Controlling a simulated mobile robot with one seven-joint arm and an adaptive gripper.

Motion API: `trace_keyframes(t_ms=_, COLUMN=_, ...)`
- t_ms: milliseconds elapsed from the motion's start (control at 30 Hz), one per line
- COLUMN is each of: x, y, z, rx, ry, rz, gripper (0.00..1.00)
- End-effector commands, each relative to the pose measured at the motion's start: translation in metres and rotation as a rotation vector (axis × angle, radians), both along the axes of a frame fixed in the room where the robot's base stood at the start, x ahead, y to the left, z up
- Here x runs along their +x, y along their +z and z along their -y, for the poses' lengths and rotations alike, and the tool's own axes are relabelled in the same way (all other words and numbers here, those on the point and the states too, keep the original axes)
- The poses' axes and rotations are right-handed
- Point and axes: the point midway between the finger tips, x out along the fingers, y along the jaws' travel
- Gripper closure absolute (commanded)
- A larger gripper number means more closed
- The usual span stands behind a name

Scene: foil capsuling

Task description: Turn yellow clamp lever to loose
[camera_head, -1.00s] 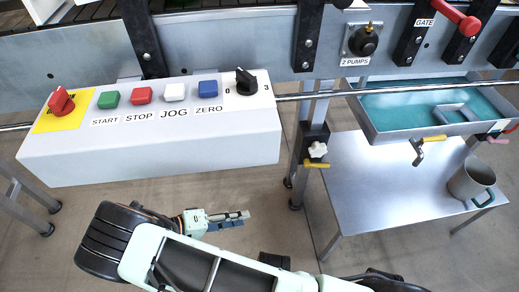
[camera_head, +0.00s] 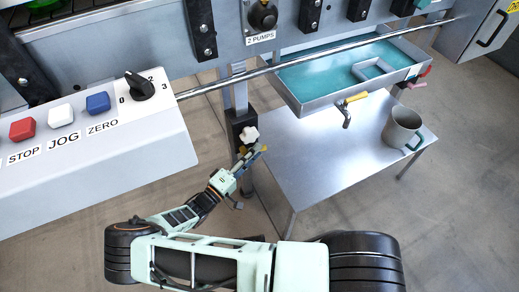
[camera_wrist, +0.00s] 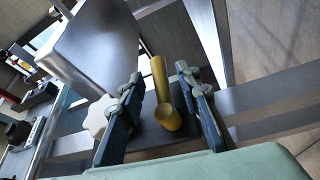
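The yellow clamp lever (camera_wrist: 160,92) shows in the wrist view between the two blue-grey fingers of my gripper (camera_wrist: 158,108). The fingers stand apart on either side of it, and I see gaps between lever and fingers. A white star-shaped knob (camera_wrist: 98,117) is just left of the left finger. In the head view my gripper (camera_head: 245,162) reaches up to the clamp on the machine leg, below the white knob (camera_head: 249,135). Only the tip of the yellow lever (camera_head: 264,148) shows there, beside the fingers.
A metal side table (camera_head: 290,165) stands right of the leg, with a grey mug (camera_head: 402,127) on it. Above it hangs a tray (camera_head: 345,72) with a yellow-handled tap (camera_head: 352,98). The control box (camera_head: 100,150) is at the left, and a long rail (camera_head: 300,63) runs above.

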Motion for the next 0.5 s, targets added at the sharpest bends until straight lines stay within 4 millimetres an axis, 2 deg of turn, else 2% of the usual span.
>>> trace_keyframes(t_ms=200, x=0.017, y=0.002, z=0.017, rx=0.001, ry=-0.001, rz=-0.001, gripper=0.69)
trace_keyframes(t_ms=500, x=0.020, y=0.003, z=0.020, rx=0.001, ry=0.000, rz=-0.001, gripper=0.69)
